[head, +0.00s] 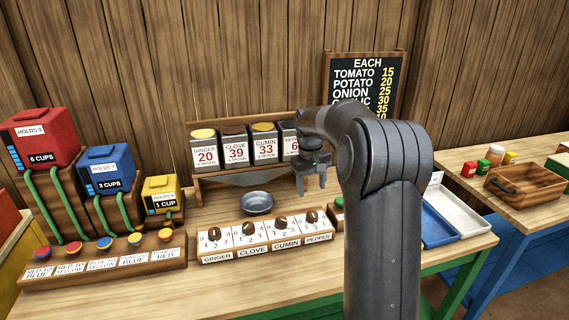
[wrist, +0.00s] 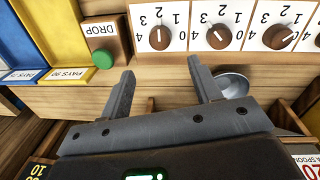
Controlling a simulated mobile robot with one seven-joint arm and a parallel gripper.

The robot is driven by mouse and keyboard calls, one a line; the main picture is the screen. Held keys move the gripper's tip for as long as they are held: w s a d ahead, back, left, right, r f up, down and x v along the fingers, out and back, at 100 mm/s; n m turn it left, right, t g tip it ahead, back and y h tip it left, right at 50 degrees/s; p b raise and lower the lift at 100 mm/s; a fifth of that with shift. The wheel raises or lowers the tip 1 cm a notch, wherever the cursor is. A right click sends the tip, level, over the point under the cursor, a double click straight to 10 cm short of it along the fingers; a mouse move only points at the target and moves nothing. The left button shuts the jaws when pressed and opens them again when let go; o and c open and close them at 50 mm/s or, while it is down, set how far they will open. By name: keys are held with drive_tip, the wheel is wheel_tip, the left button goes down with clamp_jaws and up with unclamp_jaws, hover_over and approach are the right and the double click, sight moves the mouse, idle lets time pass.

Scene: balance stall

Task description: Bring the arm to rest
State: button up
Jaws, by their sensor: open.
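My gripper (head: 312,178) hangs in the air above the stall counter, in front of the spice shelf, with its fingers pointing down. In the wrist view my gripper (wrist: 162,95) shows two separated fingers with nothing between them. My arm is bent, rising at the right of the middle and reaching left and back. A grey metal bowl (head: 258,203) stands on the counter left of the gripper. It also shows in the wrist view (wrist: 232,84), partly hidden by the right finger.
A dial panel (head: 266,236) for ginger, clove, cumin and pepper lines the counter front. Spice boxes (head: 236,150) stand on a shelf behind. The green DROP button (wrist: 103,58) sits beside the dials. Coloured cup tanks (head: 104,170) stand left; a white tray (head: 458,213) lies right.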

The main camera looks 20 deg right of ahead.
drive_tip(key=s+a+r+t, duration=0.1)
drive_tip(key=s+a+r, duration=0.4)
drive_tip(key=s, duration=0.4)
drive_tip(key=s+a+r+t, duration=0.2)
drive_tip(key=s+a+r, duration=0.3)
drive_tip(key=s, duration=0.4)
drive_tip(key=s+a+f+m+t, duration=0.1)
drive_tip(key=s, duration=0.8)
drive_tip(key=s+a+f+m+t, duration=0.1)
drive_tip(key=s+a, duration=0.1)
drive_tip(key=s, duration=0.8)
drive_tip(key=shift+y, duration=0.4)
drive_tip(key=shift+s, duration=0.1)
drive_tip(key=shift+c, duration=0.5)
